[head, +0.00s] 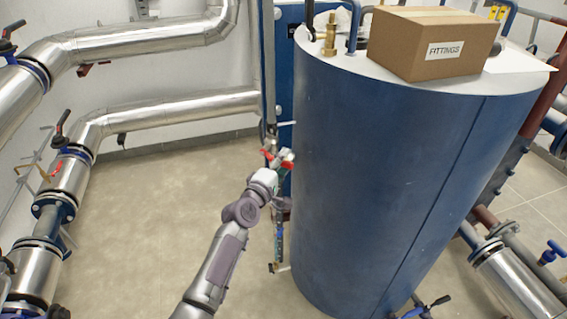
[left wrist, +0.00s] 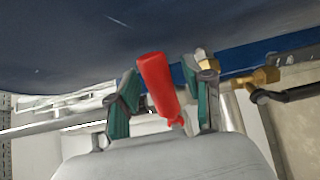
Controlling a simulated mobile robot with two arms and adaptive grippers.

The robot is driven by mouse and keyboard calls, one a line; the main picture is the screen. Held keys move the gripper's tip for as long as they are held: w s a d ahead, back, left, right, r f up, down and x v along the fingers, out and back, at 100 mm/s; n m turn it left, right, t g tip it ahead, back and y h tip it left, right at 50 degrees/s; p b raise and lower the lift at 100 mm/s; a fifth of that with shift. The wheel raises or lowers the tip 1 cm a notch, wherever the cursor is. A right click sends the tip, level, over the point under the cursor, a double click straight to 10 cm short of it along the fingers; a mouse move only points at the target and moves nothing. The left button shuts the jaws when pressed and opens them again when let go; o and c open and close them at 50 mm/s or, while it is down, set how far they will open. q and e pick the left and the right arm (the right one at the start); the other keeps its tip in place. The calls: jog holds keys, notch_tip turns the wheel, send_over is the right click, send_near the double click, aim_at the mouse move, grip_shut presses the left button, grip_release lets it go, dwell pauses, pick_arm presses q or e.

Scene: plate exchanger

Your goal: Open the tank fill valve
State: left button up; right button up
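The fill valve's red lever handle (head: 267,154) is beside the left side of the blue tank (head: 400,170), on the narrow vertical pipework. In the left wrist view the red handle (left wrist: 157,84) stands between the two green-padded fingers of my left gripper (left wrist: 160,98). The fingers are apart, with gaps visible beside the handle; I see no firm grip on it. In the head view my left gripper (head: 279,160) is at the valve and partly covers it. The valve body is mostly hidden. My right gripper is not in view.
A cardboard box labelled FITTINGS (head: 432,42) and a brass fitting (head: 331,34) are on the tank top. Insulated silver pipes (head: 170,110) run along the left and back walls. Brass fittings (left wrist: 262,77) with a dark lever lie right of the fingers. Floor (head: 150,210) left of my arm is clear.

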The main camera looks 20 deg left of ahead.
aim_at(269, 157)
pick_arm(q)
grip_shut()
dwell(0.3)
jog(key=shift+r+n+p, duration=0.9)
jog(key=shift+n+p, duration=0.2)
jog(key=r+n+p, duration=0.2)
jog(key=n, duration=0.1)
jog(key=shift+w+a+r+n+p, duration=0.1)
jog(key=shift+a+n+p, duration=0.2)
jog(key=shift+a+p, duration=0.1)
jog(key=n+p, duration=0.1)
jog(key=a+r+n+p, duration=0.1)
jog(key=n, duration=0.1)
jog(key=r+n+p, duration=0.1)
jog(key=shift+w+a, duration=0.15)
jog(key=shift+a, duration=0.25)
jog(key=shift+w+a+r+n+p, duration=0.15)
jog(key=shift+a+n+p, duration=0.3)
jog(key=shift+n, duration=0.45)
jog(key=shift+w+a+r+n+p, duration=0.1)
jog(key=shift+a+r+n+p, duration=0.25)
jog(key=shift+n, duration=0.55)
jog(key=shift+a+f, duration=0.1)
jog(key=shift+o, duration=0.3)
grip_release()
